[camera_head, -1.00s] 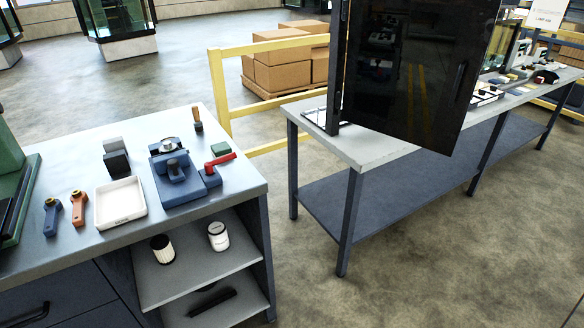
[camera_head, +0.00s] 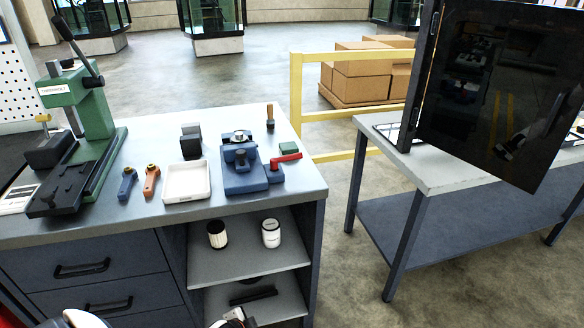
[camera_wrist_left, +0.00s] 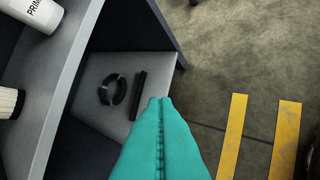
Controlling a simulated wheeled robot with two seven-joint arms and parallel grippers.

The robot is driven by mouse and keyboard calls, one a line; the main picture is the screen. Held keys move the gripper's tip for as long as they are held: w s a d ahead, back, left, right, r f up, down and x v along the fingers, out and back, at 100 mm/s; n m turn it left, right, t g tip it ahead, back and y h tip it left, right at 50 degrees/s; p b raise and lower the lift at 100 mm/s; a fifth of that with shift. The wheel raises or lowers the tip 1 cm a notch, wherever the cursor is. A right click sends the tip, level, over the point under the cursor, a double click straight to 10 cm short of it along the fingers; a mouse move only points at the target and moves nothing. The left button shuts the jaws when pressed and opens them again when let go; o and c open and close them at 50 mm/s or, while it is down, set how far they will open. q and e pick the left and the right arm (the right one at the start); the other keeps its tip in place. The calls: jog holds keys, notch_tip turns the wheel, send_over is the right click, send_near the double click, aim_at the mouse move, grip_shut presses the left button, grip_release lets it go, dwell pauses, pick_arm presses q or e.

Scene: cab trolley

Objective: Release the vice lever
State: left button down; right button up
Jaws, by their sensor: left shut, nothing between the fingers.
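The blue vice (camera_head: 243,178) sits on the grey workbench, right of the white tray. Its red lever (camera_head: 286,160) sticks out at its right side, pointing right and slightly up. A small metal part lies on top of the vice. My left gripper (camera_wrist_left: 161,100) shows in the left wrist view as two teal fingers pressed together and empty. It is low, over the bench's open lower shelf and the floor beside it, away from the vice. The vice and lever are out of the left wrist view. My right gripper is not seen.
A green press (camera_head: 90,115) stands at the bench's left. Blue and orange handled tools (camera_head: 151,181), a white tray (camera_head: 187,184), a dark block and a wooden-handled tool (camera_head: 270,118) lie around the vice. A second table (camera_head: 450,177) with a dark panel stands right, across a floor gap.

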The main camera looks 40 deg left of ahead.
aim_at(287, 160)
pick_arm(q)
jog(key=w+r+m+t, duration=0.2)
jog(key=w+r, duration=0.3)
jog(key=r, duration=0.6)
jog(key=w+a+r+m+t+b, duration=0.1)
jog(key=w+r, duration=0.4)
jog(key=r, duration=0.6)
jog(key=w+a+r+m+t, duration=0.1)
jog(key=w+r+m+t, duration=0.2)
jog(key=r, duration=0.9)
jog(key=shift+w+a+m+t+b, duration=0.15)
jog(key=shift+w+m+t+b, duration=0.3)
jog(key=shift+w, duration=0.65)
notch_tip(287, 160, up, 10)
jog(key=d+m+t+h, duration=0.1)
jog(key=m+t, duration=0.1)
jog(key=shift+d+f+m, duration=0.15)
jog(key=shift+d+m, duration=0.2)
jog(key=shift+w, duration=0.15)
jog(key=w, duration=0.3)
jog(key=w+f, duration=0.1)
jog(key=w, duration=0.6)
jog(key=shift+w+a+f, duration=0.2)
jog(key=shift+a, duration=0.2)
jog(key=shift+w+a+f+p, duration=0.3)
jog(key=shift+w+a, duration=0.35)
jog(key=shift+a, duration=0.25)
jog(key=shift+w+a+f, duration=0.1)
jog(key=shift+w+a, duration=0.3)
jog(key=shift+a, duration=0.05)
